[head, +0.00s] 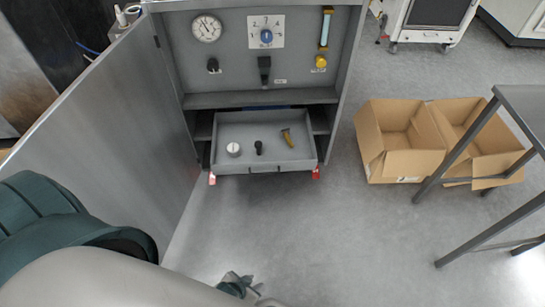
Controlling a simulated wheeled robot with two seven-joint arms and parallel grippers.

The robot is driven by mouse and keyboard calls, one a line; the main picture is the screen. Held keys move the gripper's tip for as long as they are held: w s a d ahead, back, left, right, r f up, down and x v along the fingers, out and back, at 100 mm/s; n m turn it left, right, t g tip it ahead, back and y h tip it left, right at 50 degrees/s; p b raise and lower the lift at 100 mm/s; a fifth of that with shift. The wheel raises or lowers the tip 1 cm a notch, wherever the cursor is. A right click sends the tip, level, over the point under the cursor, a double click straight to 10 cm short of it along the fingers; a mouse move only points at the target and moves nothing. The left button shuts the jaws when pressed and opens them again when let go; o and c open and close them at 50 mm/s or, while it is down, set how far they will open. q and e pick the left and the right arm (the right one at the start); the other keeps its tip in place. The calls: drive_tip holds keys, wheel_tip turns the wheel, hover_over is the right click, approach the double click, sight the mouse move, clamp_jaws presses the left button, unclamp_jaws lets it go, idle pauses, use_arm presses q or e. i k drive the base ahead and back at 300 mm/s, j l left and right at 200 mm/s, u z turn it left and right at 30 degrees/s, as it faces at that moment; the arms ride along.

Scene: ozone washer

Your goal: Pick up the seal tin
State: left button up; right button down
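A small round white tin (233,149), which looks like the seal tin, stands at the left in a pulled-out grey drawer (225,168). A small black part (259,147) and a yellow-brown tool (287,138) lie to its right in the same drawer. My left gripper (238,284) shows small and dark at the bottom edge, over the floor and well short of the drawer. My own arm hides part of it, so its fingers are unclear. I see nothing of my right gripper.
The grey cabinet has a gauge (207,28), a dial (266,36) and an open door (100,125) on the left. Red tabs (315,173) sit by the drawer's front corners. Open cardboard boxes (400,165) and a metal table (525,105) stand right. Floor before the drawer is clear.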

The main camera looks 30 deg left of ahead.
sight(233, 149)
drive_tip(key=u, duration=1.2)
drive_tip(key=i+l+u, duration=0.2)
drive_tip(key=l, duration=0.2)
drive_tip(key=i+l+u, duration=0.15)
drive_tip(key=l, duration=0.3)
drive_tip(key=i+l+u, duration=0.2)
drive_tip(key=l, duration=0.25)
drive_tip(key=i+l+u, duration=0.15)
drive_tip(key=l, duration=0.35)
drive_tip(key=l+u, duration=0.2)
drive_tip(key=l, duration=0.25)
drive_tip(key=i+l+u, duration=0.2)
drive_tip(key=l, duration=0.35)
drive_tip(key=k+j, duration=0.05)
drive_tip(key=k, duration=0.05)
